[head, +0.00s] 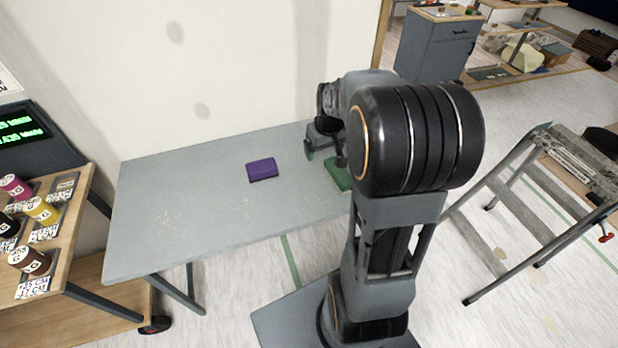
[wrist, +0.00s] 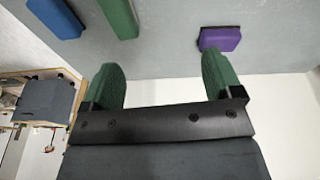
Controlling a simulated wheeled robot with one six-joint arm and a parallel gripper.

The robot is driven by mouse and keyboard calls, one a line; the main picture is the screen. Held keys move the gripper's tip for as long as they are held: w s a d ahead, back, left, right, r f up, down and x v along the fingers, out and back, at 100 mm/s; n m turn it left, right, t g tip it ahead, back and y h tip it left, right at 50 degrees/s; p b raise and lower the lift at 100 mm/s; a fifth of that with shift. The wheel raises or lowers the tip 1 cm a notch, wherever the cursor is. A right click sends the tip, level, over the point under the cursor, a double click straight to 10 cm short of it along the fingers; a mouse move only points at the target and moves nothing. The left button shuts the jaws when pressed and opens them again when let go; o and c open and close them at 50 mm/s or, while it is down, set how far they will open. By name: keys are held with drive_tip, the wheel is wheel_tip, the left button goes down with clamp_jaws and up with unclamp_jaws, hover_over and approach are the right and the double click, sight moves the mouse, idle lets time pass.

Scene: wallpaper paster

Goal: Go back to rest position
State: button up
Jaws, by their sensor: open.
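My gripper (head: 326,152) is over the right part of the grey table (head: 190,205) in the head view, partly hidden by my arm. In the wrist view my gripper (wrist: 163,85) shows two green fingers spread apart with nothing between them. A purple block (head: 262,169) lies on the table, left of my gripper; it also shows in the wrist view (wrist: 220,39). A green block (head: 338,172) lies near my gripper, partly hidden by my arm; it also shows in the wrist view (wrist: 119,16). A blue block (wrist: 54,17) shows in the wrist view.
A wooden cart (head: 75,225) with several labelled colored jars and a green-lit display (head: 22,126) stands at the left. A step ladder (head: 520,195) stands at the right. A grey cabinet (head: 432,48) is behind. A wall borders the table's far side.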

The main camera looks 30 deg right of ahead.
drive_tip(key=s+a+r, duration=0.3)
drive_tip(key=s+a, duration=0.3)
drive_tip(key=s+a+r+t, duration=0.1)
drive_tip(key=s+a+r, duration=0.2)
drive_tip(key=s+a, duration=0.4)
drive_tip(key=shift+s+a+t, duration=0.25)
drive_tip(key=shift+s+t, duration=0.05)
